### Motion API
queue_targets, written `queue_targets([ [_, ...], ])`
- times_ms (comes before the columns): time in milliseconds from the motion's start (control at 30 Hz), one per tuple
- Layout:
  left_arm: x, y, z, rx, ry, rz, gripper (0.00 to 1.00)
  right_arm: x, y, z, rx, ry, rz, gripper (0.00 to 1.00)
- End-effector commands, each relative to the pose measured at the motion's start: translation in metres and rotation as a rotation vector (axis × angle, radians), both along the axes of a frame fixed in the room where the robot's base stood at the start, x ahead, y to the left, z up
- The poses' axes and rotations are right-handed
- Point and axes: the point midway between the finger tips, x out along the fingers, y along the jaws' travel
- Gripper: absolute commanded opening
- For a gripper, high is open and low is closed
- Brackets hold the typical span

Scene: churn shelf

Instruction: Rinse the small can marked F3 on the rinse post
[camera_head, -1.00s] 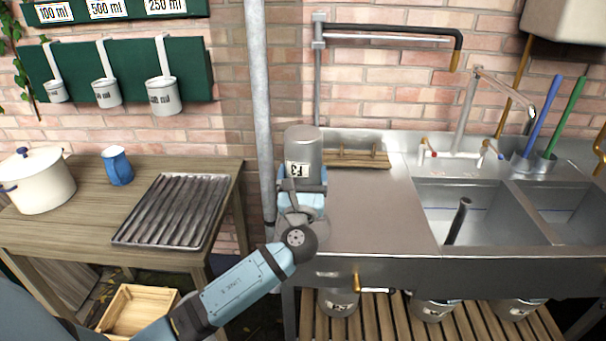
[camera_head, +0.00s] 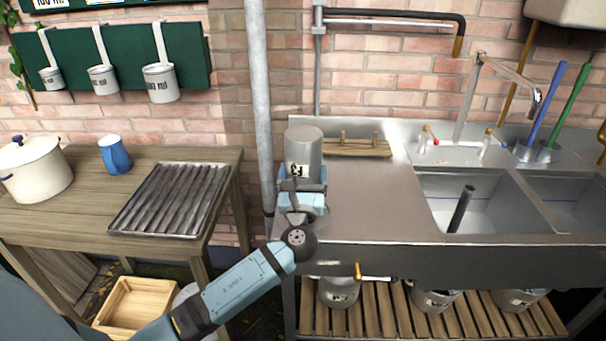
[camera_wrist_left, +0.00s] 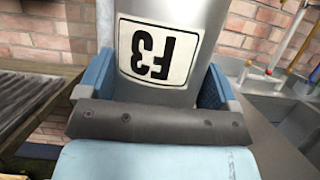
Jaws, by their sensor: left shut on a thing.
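The small can marked F3 (camera_head: 304,145) is a grey metal cylinder. It is upside down: its label reads inverted in both views and its closed end is up. My left gripper (camera_head: 301,190) is shut on it, with blue fingers on either side of the can in the left wrist view (camera_wrist_left: 150,60). The can is above the left end of the steel counter; its lower end is hidden by the gripper. My right gripper is not in view.
A grey vertical pipe (camera_head: 260,110) stands close left of the can. A wooden rack (camera_head: 358,148) is behind it to the right. A sink basin (camera_head: 430,200) holds a dark upright tube (camera_head: 461,209). A brass lever (camera_head: 358,270) is on the counter front. The counter's middle is bare.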

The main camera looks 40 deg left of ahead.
Motion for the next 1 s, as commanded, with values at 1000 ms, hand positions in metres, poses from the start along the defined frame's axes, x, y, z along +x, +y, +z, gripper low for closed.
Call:
queue_targets([
  [1000,0.0,0.0,-0.015,0.0,0.002,-0.001,0.56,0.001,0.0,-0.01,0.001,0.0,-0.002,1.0],
])
